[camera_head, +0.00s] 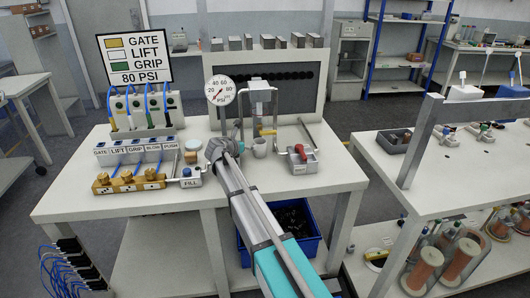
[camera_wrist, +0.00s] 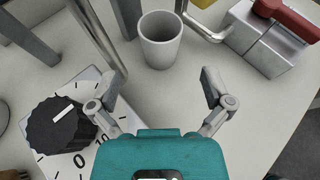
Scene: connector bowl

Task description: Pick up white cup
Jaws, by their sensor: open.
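The white cup (camera_wrist: 160,44) stands upright and empty on the bench top in the wrist view, at the upper middle. The cup also shows small in the head view (camera_head: 260,149), just right of the end of my arm. My gripper (camera_wrist: 160,92) is open, with its two fingers spread apart and nothing between them. The cup lies ahead of the fingertips, roughly centred between them and apart from both. In the head view I cannot make out the gripper's fingers.
A black knob on a dial (camera_wrist: 58,125) is left of the fingers. A red-handled clamp (camera_wrist: 275,35) and a bent metal rod (camera_wrist: 202,28) are right of the cup; a metal post (camera_wrist: 95,30) is left. A pressure gauge (camera_head: 220,90) stands behind. Bench space right of the fingers is clear.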

